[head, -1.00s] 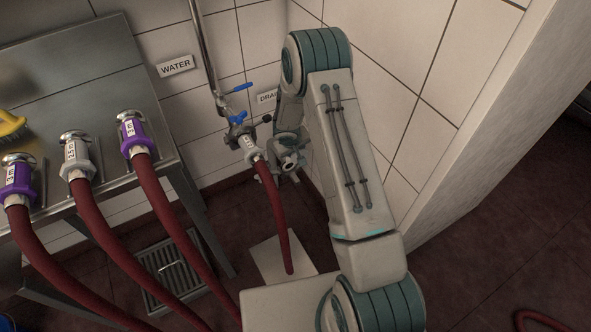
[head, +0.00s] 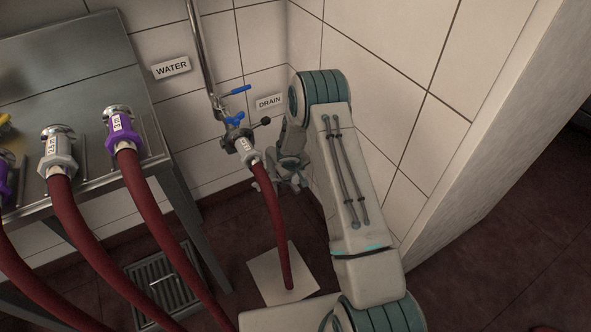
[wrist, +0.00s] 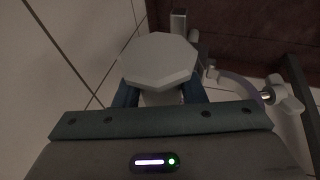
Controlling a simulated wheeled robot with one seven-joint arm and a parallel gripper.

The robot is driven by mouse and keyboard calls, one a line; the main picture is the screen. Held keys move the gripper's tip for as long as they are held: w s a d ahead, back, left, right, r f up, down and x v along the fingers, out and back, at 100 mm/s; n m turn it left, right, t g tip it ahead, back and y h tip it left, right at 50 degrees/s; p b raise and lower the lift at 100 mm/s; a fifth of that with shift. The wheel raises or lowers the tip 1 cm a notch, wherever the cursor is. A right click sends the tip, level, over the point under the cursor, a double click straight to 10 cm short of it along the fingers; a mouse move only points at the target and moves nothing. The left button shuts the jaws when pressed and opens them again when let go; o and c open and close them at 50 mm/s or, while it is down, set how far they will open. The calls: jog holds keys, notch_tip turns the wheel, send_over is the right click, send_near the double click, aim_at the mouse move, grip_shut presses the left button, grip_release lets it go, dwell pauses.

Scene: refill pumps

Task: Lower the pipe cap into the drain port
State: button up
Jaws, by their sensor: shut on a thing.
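In the wrist view a pale grey, eight-sided pipe cap (wrist: 159,61) sits between the blue fingers of my gripper (wrist: 158,97), which is shut on it. Its broad flat face is toward the camera. In the head view my gripper (head: 290,175) is low by the corner wall, right of the red hose's coupling and below the DRAIN sign (head: 270,102). The cap cannot be made out there. The drain port cannot be clearly identified. In the wrist view a metal pipe end (wrist: 179,22) shows just beyond the cap, apart from it in the picture.
A red hose (head: 280,225) hangs from the blue-handled valve (head: 238,120) close left of my gripper. A wing-handled clamp (wrist: 285,95) is at right in the wrist view. A steel bench (head: 90,60) with hose couplings stands left; tiled walls are close on the right.

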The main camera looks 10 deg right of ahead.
aim_at(295, 187)
notch_tip(295, 187, down, 3)
jog(key=shift+r+b, duration=0.15)
jog(key=shift+b, duration=0.5)
notch_tip(295, 187, down, 4)
jog(key=b, duration=0.5)
jog(key=shift+r, duration=0.2)
jog(key=shift+f+b, duration=0.25)
jog(key=shift+b, duration=0.45)
jog(key=o, duration=1.2)
jog(key=shift+r, duration=0.1)
jog(key=p+v, duration=0.2)
jog(key=v, duration=1.1)
jog(key=shift+s+a+r+p, duration=0.1)
jog(key=shift+r+p, duration=0.2)
jog(key=shift+p, duration=0.05)
